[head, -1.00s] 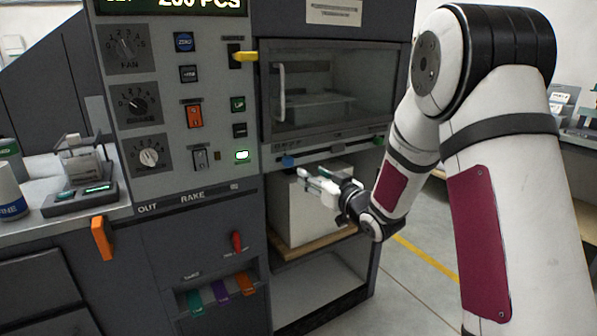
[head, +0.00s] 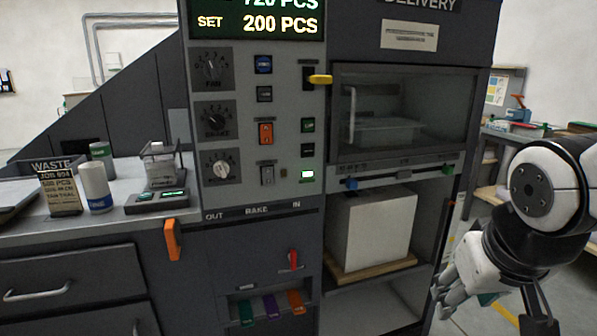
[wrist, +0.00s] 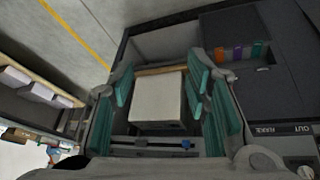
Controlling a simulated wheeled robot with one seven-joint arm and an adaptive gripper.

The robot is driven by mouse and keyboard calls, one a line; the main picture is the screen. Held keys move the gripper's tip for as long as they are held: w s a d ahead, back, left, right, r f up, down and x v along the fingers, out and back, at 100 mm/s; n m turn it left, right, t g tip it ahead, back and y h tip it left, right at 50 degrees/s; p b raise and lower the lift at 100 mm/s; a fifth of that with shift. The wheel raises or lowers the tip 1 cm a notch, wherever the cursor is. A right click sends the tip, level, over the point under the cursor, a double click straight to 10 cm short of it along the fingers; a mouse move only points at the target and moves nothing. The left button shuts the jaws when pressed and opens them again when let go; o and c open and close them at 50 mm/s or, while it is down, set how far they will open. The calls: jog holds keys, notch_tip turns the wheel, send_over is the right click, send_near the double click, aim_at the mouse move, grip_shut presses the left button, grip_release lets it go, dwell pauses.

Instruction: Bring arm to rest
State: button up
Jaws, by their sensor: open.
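My arm (head: 545,190) is folded at the right edge of the head view, to the right of the grey machine (head: 260,190). My gripper (head: 455,285) hangs low at the right, partly seen, in front of the machine's right side. In the wrist view my gripper (wrist: 165,100) shows its teal finger pads spread wide apart. The gap between them is empty. A white block (wrist: 158,100) appears between the pads but stands farther off, on a wooden board in the machine's lower bay. In the head view this white block (head: 372,230) is apart from my gripper.
A glass-fronted delivery chamber (head: 415,115) is above the block. The left counter (head: 60,225) carries a scale (head: 158,190), a white jar (head: 95,188) and a waste container (head: 60,190). Shelving (head: 500,150) stands behind my arm at the right. Floor is clear in front of it.

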jog(key=s+a+g+y, duration=0.1)
jog(key=s+a+g, duration=0.25)
jog(key=s, duration=1.35)
notch_tip(320, 180, up, 18)
jog(key=t+p, duration=0.2)
jog(key=p, duration=1.5)
jog(key=shift+f, duration=0.2)
